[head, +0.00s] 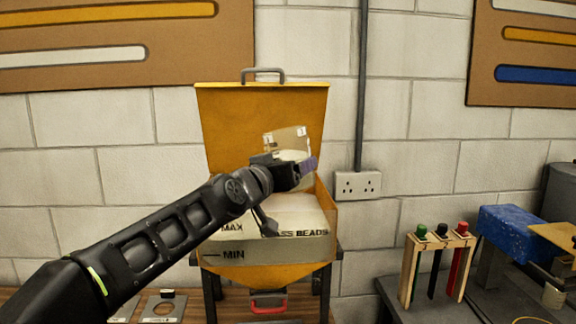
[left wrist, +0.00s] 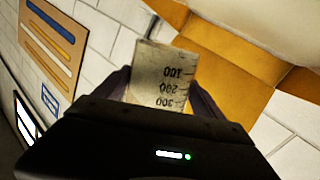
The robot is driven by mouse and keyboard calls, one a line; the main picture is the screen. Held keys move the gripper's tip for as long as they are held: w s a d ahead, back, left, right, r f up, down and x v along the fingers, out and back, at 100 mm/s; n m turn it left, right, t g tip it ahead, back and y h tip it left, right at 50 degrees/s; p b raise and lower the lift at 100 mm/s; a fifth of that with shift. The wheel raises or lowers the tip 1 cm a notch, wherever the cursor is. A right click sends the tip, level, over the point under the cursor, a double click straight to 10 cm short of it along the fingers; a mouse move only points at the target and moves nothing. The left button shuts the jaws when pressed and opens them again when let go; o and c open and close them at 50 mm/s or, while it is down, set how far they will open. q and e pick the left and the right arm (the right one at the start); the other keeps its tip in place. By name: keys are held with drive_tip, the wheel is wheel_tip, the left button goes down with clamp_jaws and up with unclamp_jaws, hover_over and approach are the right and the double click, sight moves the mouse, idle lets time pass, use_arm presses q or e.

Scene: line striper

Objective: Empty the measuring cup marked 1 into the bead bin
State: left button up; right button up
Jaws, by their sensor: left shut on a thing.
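The measuring cup (head: 287,138) is a clear vessel with small dark marks near its rim; I cannot read a number 1 on it. It is tilted slightly, with pale material low inside. My left gripper (head: 299,168) is shut on it and holds it above the bead bin (head: 268,272). In the left wrist view the cup (left wrist: 160,72) shows a 100, 200, 300 scale between the fingers (left wrist: 157,88). The bin is yellow with a clear front marked MAX, MIN and GLASS BEADS, and pale beads inside. My forearm hides part of it. My right gripper is not in view.
The bin's yellow lid (head: 229,112) stands open behind the cup. A red handle (head: 268,304) sits below the bin. A wall socket (head: 358,186) and grey pipe are to the right. A wooden rack (head: 437,262) with coloured-topped items stands at the right.

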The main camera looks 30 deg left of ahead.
use_arm(q)
drive_tip(key=shift+r, duration=0.2)
drive_tip(key=shift+d+r+n+p, duration=0.15)
drive_tip(key=shift+n+p, duration=0.25)
drive_tip(key=shift+n, duration=0.1)
drive_tip(key=shift+d+r+n+p, duration=0.25)
drive_tip(key=shift+d+n+p, duration=0.3)
drive_tip(key=shift+n, duration=0.55)
drive_tip(key=shift+w+d+f+n, duration=0.1)
drive_tip(key=shift+d+n, duration=0.05)
drive_tip(key=shift+n, duration=0.15)
drive_tip(key=shift+d+n, duration=0.1)
drive_tip(key=shift+n, duration=0.5)
drive_tip(key=shift+d, duration=0.1)
drive_tip(key=shift+d+n, duration=0.1)
drive_tip(key=shift+n, duration=0.4)
